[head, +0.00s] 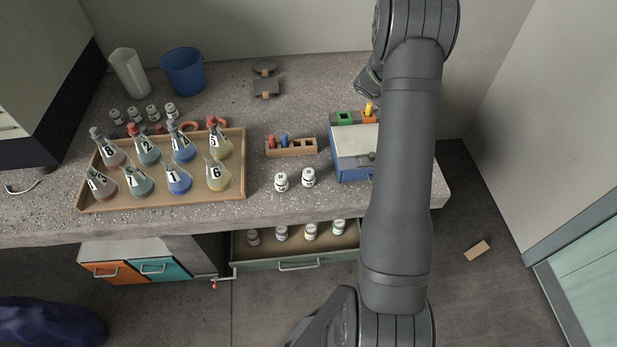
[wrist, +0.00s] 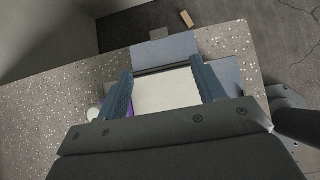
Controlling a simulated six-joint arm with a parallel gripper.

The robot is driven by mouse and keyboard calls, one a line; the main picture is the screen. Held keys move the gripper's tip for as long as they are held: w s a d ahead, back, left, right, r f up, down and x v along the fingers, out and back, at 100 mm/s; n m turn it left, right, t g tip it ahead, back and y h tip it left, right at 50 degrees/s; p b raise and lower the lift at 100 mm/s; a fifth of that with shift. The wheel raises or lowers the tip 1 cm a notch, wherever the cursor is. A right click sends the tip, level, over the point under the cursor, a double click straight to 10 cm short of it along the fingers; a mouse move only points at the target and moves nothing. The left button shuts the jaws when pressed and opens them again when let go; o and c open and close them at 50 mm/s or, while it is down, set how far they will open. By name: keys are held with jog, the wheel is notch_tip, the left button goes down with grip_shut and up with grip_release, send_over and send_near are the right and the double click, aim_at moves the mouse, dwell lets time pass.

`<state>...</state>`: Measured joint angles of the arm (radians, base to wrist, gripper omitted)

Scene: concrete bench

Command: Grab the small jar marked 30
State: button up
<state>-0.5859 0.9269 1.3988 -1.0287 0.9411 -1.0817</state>
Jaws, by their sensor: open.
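Small white jars with dark labels are in several places in the head view. Two stand near the bench's front edge, a left one (head: 281,182) and a right one (head: 308,177). Several stand at the back left (head: 153,112), and several are in the open drawer (head: 311,231). The labels are too small to read, so I cannot tell which jar is marked 30. My gripper (wrist: 163,84) is open, with nothing held, above a pale box top (wrist: 167,92). In the head view its fingers are hidden.
A wooden tray (head: 90,207) of numbered flasks fills the bench's left. A small rack (head: 305,146) with red and blue pegs stands mid-bench. A blue box (head: 350,172) is at the right, partly behind my arm. A beaker (head: 128,72) and blue cup (head: 183,72) stand behind.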

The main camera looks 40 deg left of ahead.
jog(key=s+a+m+g+y, duration=0.1)
jog(key=s+a+m, duration=0.2)
jog(key=s, duration=0.2)
jog(key=s+a+r+m+g+y, duration=0.1)
jog(key=s+a+m, duration=0.2)
jog(key=s, duration=0.2)
jog(key=s+a+r+m+g+y, duration=0.1)
jog(key=s+a+m, duration=0.1)
jog(key=s, duration=0.3)
jog(key=shift+s+a+r+m+g+y, duration=0.15)
jog(key=shift+s+a+m, duration=0.05)
jog(key=shift+a, duration=0.2)
jog(key=shift+s+a+r+m+g+y, duration=0.1)
jog(key=shift+s+a+m+g+y, duration=0.1)
jog(key=shift+a, duration=0.2)
jog(key=s+a+r+m+g+y, duration=0.1)
jog(key=s+a+m, duration=0.2)
jog(key=s, duration=0.3)
jog(key=s+a+r+m+g+y, duration=0.2)
jog(key=s+a+m, duration=0.15)
jog(key=s, duration=0.35)
send_near(308, 171)
jog(key=shift+m, duration=0.25)
notch_tip(308, 171, down, 7)
jog(key=shift+s+f, duration=0.15)
jog(key=shift+f, duration=2.6)
jog(key=c, duration=1.1)
